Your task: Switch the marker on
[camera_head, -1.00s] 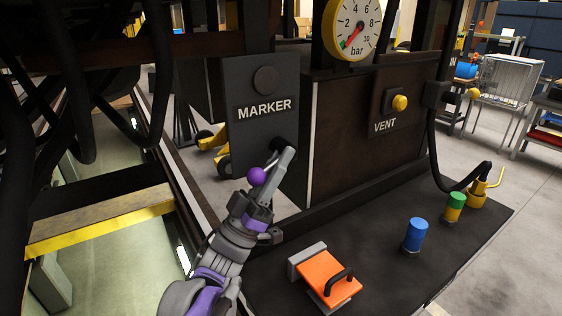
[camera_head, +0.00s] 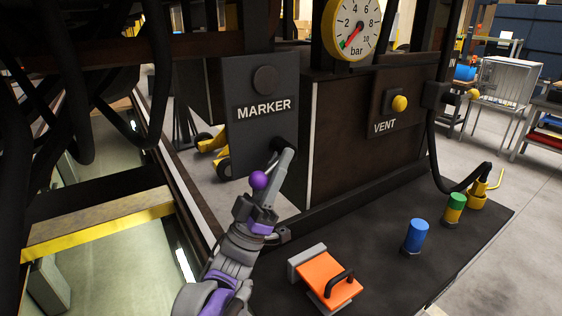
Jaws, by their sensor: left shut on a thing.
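The dark marker panel (camera_head: 231,150) stands left of centre, with white "MARKER" lettering and a round dark lamp (camera_head: 265,80), which looks unlit. A grey finger lies along the right side and hides much of the lever. My right gripper is not in view.
Right of the panel are a yellow vent button (camera_head: 400,103) and a pressure gauge (camera_head: 357,28). The dark bench below holds an orange block with a black handle (camera_head: 328,280), a blue cylinder (camera_head: 415,235) and a green-yellow cylinder (camera_head: 455,207). Black hoses hang at left.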

